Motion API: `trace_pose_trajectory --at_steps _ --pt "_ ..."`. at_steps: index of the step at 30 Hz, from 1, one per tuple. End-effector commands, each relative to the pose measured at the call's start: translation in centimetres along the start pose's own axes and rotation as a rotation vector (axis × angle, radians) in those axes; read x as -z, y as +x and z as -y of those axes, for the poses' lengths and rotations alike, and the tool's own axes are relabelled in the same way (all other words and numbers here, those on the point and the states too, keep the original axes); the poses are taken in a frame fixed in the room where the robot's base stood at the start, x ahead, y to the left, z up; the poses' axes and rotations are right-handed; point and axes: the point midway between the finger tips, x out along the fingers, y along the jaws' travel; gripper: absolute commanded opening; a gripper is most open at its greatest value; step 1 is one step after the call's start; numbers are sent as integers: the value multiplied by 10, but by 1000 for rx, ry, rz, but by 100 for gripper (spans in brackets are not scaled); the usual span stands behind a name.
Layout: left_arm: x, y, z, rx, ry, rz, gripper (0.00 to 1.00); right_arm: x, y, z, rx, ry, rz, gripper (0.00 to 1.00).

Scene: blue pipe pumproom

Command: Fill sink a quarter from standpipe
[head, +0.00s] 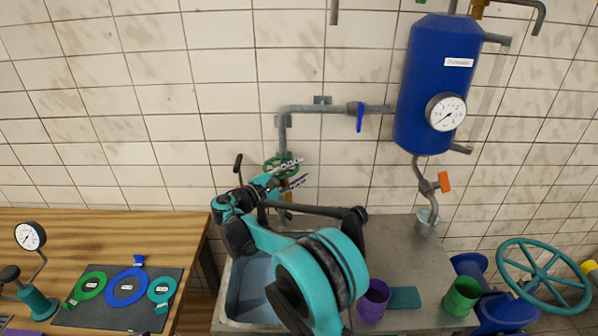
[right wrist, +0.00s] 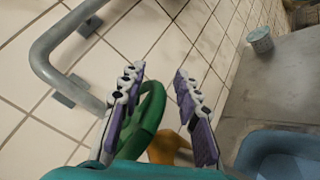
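The blue-lined sink (head: 246,290) sits in the grey counter, partly hidden by my right arm; its rim corner shows in the right wrist view (right wrist: 280,155). The grey standpipe (head: 284,135) runs down the tiled wall to a green handwheel (head: 272,163) above a brass tap (right wrist: 170,148). My right gripper (head: 293,175) is at the handwheel, its two fingers apart. In the right wrist view the green wheel (right wrist: 152,112) shows between and behind the fingers; I cannot tell whether they touch it. Water is not visible in the sink. My left gripper is not in view.
A blue lever (head: 360,117) sits on the upper pipe, beside a blue tank (head: 437,80) with a gauge. Purple (head: 373,300) and green (head: 462,297) cups and a small bucket (head: 426,222) stand on the counter. A wooden table (head: 110,235) stands left.

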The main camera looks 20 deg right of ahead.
Motion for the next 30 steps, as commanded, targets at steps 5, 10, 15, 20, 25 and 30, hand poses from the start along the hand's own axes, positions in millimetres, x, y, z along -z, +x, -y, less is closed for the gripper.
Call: trace_pose_trajectory --at_steps 5,10,15,20,25,30 --pt "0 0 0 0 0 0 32 1 -33 -1 -3 0 -4 32" --pt "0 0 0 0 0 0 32 1 -71 0 -2 0 -4 32" --pt "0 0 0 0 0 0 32 1 -99 1 0 0 -2 32" --pt "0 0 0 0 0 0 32 1 -112 2 2 0 -1 32" --pt "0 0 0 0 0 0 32 0 -114 2 2 0 0 32" --pt "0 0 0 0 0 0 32 0 -114 2 2 0 0 32"
